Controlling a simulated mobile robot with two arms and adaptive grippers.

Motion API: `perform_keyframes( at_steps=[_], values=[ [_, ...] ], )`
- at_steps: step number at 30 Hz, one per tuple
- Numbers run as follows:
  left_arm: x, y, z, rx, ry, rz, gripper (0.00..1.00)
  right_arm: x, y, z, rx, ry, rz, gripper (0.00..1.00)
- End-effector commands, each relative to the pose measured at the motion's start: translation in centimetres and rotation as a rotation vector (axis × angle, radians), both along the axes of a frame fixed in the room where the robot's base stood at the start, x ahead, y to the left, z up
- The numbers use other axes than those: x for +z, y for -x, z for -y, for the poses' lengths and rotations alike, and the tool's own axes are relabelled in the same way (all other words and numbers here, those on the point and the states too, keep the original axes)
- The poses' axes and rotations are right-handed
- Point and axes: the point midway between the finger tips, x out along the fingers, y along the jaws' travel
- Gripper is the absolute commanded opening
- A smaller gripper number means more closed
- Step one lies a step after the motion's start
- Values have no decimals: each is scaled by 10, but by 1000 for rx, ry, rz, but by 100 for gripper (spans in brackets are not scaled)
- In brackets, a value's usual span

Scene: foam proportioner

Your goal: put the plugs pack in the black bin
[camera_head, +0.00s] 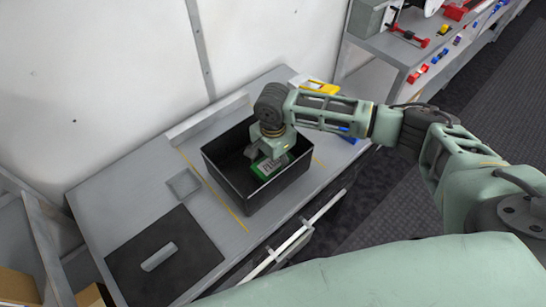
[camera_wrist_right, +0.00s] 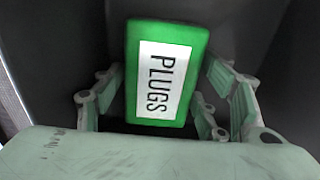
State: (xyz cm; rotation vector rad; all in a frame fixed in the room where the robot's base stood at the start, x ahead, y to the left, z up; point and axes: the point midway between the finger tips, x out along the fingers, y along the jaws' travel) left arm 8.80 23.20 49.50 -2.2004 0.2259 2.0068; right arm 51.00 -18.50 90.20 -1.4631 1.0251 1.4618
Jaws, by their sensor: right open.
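The black bin (camera_head: 285,186) stands on the grey workbench. The plugs pack (camera_head: 266,169) is green with a white label and shows inside the bin's opening. In the right wrist view, the plugs pack (camera_wrist_right: 165,72) has its "PLUGS" label facing the camera, with dark bin walls around it. My right gripper (camera_head: 268,156) reaches down into the bin from above. Its fingers are open, one on either side of the pack; a gap shows on the right, and contact on the left is hard to tell. My left gripper is out of view.
The workbench (camera_head: 135,190) has a black mat (camera_head: 190,250) with a small grey block (camera_head: 159,256) and a shallow grey tray (camera_head: 183,184) left of the bin. A yellow item (camera_head: 322,87) lies behind the bin. A shelf with tools (camera_head: 415,45) stands at the upper right.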

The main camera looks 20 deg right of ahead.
Motion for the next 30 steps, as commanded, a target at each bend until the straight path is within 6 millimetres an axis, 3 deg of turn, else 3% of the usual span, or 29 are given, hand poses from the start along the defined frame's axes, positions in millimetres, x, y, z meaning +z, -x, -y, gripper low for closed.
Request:
perform_keyframes(
  at_steps=[5,12,18,24,30],
  values=[
    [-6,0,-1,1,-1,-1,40,22,-1,0,0,-2,3,66],
    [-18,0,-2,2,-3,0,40,74,-1,0,1,-2,5,66],
    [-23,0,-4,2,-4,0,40,107,-1,-1,-1,-1,3,66],
    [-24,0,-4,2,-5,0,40,120,-1,-1,0,-1,1,66],
    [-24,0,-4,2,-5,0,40,121,0,0,-1,-1,0,66]
  ],
)
